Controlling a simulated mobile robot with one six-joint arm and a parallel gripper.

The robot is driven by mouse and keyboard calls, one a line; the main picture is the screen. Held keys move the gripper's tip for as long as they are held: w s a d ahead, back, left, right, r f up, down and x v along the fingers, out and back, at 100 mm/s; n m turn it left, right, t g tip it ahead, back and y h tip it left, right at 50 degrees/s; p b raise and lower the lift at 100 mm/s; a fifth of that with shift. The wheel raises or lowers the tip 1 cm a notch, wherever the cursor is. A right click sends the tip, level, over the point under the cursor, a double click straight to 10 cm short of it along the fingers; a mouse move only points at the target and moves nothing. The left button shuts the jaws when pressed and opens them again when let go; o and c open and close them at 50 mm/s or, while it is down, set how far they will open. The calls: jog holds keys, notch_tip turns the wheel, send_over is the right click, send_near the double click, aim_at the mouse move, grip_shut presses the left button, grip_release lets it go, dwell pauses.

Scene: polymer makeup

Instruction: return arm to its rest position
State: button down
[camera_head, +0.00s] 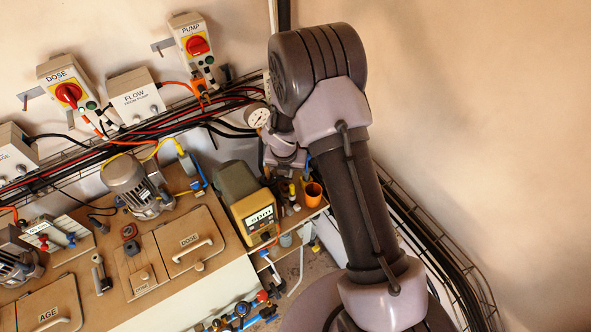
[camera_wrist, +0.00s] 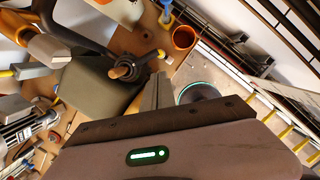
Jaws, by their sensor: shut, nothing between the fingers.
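My arm (camera_head: 362,215) rises from the bottom right of the head view, bends at the top, and its forearm runs down behind the upper arm. My wrist shows beside the gauge, over the back of the bench, and the fingers are hidden there. In the wrist view my gripper (camera_wrist: 157,92) shows as narrow grey fingers close together, shut and empty. They point towards the bench beside an olive pump housing (camera_wrist: 95,95). That pump (camera_head: 245,205), with a yellow display face, stands just below my wrist in the head view.
An orange cup (camera_head: 313,194) stands right of the pump; it also shows in the wrist view (camera_wrist: 184,38). A pressure gauge (camera_head: 258,116) and wire cable trays (camera_head: 440,240) are close to my arm. Switch boxes (camera_head: 193,45) hang on the wall. The wall area at upper right is clear.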

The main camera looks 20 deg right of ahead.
jog(key=s+d+r+m+t+b, duration=0.15)
jog(key=s+r+m+b, duration=0.55)
jog(key=m+b, duration=1)
jog(key=s+a+f+m+t+y+b, duration=0.1)
jog(key=s+f+m+b, duration=0.1)
jog(key=s+m+b, duration=0.6)
jog(key=s+a+f+m+t+y+b, duration=0.1)
jog(key=s+a+f+m+y+b, duration=0.1)
jog(key=s+m+b, duration=0.5)
jog(key=s+m, duration=0.3)
jog(key=s, duration=0.1)
jog(key=shift+s+a+b, duration=0.25)
jog(key=shift+s+b, duration=0.15)
